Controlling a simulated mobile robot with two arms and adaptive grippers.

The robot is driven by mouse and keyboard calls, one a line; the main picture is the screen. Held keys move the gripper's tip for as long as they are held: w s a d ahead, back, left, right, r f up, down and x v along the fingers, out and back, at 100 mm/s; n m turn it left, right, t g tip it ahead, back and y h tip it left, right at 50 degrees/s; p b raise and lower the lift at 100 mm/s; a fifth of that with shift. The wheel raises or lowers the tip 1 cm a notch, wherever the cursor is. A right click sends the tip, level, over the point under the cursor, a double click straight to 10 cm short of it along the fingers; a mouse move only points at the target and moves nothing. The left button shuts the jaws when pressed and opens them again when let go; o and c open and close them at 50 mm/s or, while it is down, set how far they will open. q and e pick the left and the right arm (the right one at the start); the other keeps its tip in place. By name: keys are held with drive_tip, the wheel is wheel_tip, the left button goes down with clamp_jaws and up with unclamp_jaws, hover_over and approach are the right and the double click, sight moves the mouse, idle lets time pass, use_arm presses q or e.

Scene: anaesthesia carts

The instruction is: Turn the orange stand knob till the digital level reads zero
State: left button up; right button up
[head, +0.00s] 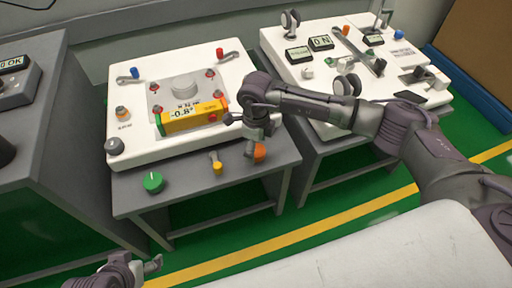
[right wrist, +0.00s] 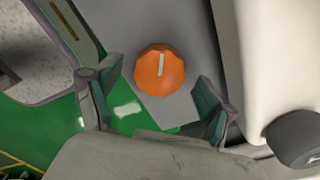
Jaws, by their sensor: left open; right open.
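The orange stand knob (head: 260,152) is on the front of the grey stand, at its right end. In the right wrist view the knob (right wrist: 160,72) is round with a white mark pointing nearly straight up. My right gripper (head: 251,147) is open just by the knob. In its wrist view the two fingers of the gripper (right wrist: 158,84) are on either side of the knob, with gaps to it. The yellow digital level (head: 195,120) lies on the white plate (head: 143,76) and reads -0.8°. My left gripper (head: 149,265) is open and empty at the bottom left, far from the stand.
A green knob (head: 153,182) and a yellow knob (head: 217,168) are on the same front face. A second stand with a white plate (head: 288,38) and instruments is to the right. A grey cabinet (head: 45,130) is at the left.

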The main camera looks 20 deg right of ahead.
sight(256, 150)
wheel_tip(256, 150, up, 11)
idle(0.3)
idle(0.4)
